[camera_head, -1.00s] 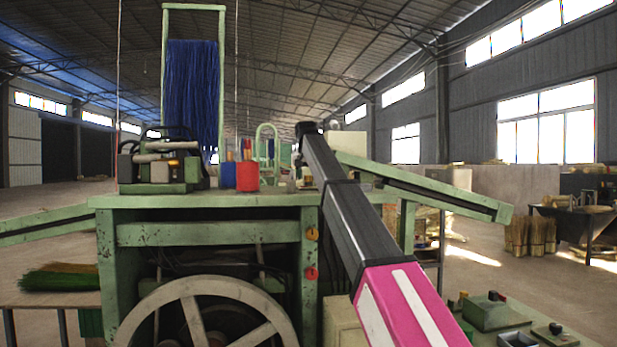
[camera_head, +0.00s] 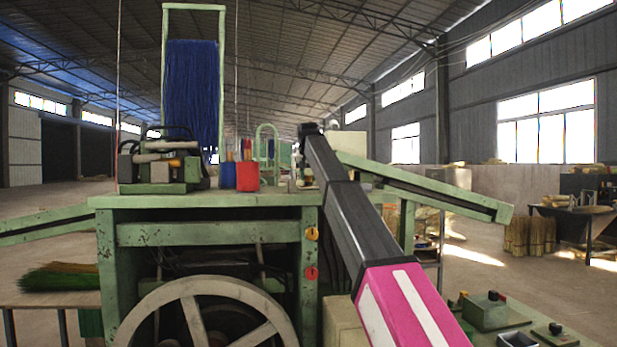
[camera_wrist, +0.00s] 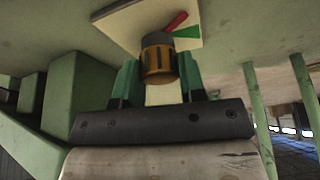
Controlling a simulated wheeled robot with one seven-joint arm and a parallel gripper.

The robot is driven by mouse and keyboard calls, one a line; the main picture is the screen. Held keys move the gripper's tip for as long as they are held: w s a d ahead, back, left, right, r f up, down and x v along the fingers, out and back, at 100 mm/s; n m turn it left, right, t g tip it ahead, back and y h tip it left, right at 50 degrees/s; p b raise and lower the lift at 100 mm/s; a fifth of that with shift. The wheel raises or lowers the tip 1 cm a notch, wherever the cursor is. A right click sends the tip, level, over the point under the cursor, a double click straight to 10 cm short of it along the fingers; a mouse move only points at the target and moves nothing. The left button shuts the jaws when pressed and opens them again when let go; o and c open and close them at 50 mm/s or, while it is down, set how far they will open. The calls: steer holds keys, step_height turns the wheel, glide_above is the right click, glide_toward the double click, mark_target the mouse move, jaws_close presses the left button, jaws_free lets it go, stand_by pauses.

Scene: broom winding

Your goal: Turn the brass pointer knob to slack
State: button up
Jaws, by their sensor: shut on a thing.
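The brass pointer knob (camera_wrist: 158,63) is a short brass cylinder with a dark grey top part, in the upper middle of the wrist view. It stands on a cream plate (camera_wrist: 128,24) that carries a red mark (camera_wrist: 176,21) and a green mark (camera_wrist: 187,32) close together to the right of the knob. My gripper (camera_wrist: 158,80) has its green fingers on either side of the knob and is shut on it. I cannot tell which way the pointer faces. In the head view, the knob and my fingers cannot be made out behind my arm.
The green machine (camera_head: 210,233) has a large wheel (camera_head: 205,290) below. A blue cup (camera_head: 228,175), a red cup (camera_head: 247,177) and a hanging blue bundle (camera_head: 192,95) are at its top. In the wrist view, a green block (camera_wrist: 78,95) is left and green posts (camera_wrist: 257,110) are right.

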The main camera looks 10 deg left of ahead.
steer(key=n+y, duration=0.1)
steer(key=n, duration=0.2)
steer(key=n+g+y, duration=0.1)
steer(key=n, duration=0.2)
steer(key=shift+d, duration=0.1)
steer(key=n+g+y, duration=0.1)
steer(key=n, duration=0.4)
steer(key=shift+w, duration=0.1)
steer(key=shift+y, duration=0.3)
steer(key=o, duration=0.9)
steer(key=v, duration=1.1)
steer(key=shift+w, duration=0.15)
steer(key=shift+f, duration=0.1)
